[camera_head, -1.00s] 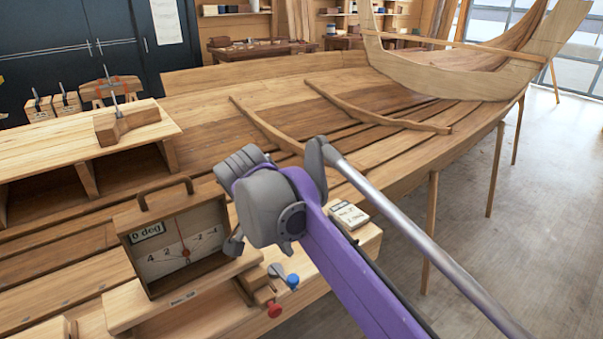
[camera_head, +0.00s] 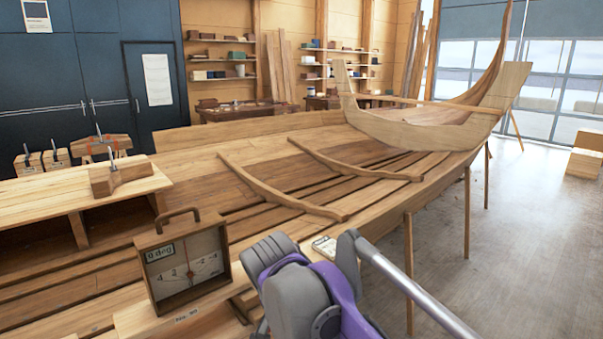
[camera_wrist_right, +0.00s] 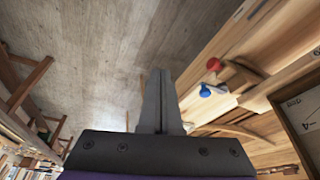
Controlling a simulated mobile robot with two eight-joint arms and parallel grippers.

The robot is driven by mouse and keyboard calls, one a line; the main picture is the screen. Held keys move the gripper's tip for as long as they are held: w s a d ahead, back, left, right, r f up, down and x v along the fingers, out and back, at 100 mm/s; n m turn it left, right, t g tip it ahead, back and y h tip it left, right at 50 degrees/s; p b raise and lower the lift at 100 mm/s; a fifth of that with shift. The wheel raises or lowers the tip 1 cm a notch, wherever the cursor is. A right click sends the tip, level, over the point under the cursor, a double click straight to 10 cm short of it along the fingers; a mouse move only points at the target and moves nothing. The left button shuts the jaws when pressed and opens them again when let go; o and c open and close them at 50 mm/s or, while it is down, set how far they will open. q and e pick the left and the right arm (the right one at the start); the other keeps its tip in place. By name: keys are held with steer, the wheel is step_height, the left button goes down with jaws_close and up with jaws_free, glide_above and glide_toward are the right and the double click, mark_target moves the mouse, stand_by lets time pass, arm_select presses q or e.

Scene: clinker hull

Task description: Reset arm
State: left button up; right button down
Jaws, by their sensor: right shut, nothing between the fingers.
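My right arm enters the head view at the bottom right, with its purple and grey links in front of the bench. Its fingers are hidden or below the frame there. In the right wrist view my right gripper (camera_wrist_right: 157,78) shows its two grey fingers closed together, with nothing between them. The grey floor lies behind the fingers. A red knob (camera_wrist_right: 214,64) and a blue knob (camera_wrist_right: 205,91) on the bench show to the right of the fingertips, apart from them. My left gripper is in neither view.
A wooden-cased dial gauge (camera_head: 186,262) stands on the bench left of my arm. A small white-faced device (camera_head: 325,246) lies behind the arm. The planked wooden hull (camera_head: 270,155) fills the middle. A wooden clamp block (camera_head: 118,174) sits on the shelf at left. Open floor (camera_head: 520,250) lies right.

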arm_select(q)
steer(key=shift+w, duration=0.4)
arm_select(e)
steer(key=s+d+f+n+t+y, duration=0.1)
steer(key=s+d+f+n, duration=0.5)
steer(key=s+d+f, duration=1.1)
steer(key=shift+d+f+t+y, duration=0.4)
steer(key=shift+d+f+t, duration=0.3)
steer(key=shift+d+f, duration=0.2)
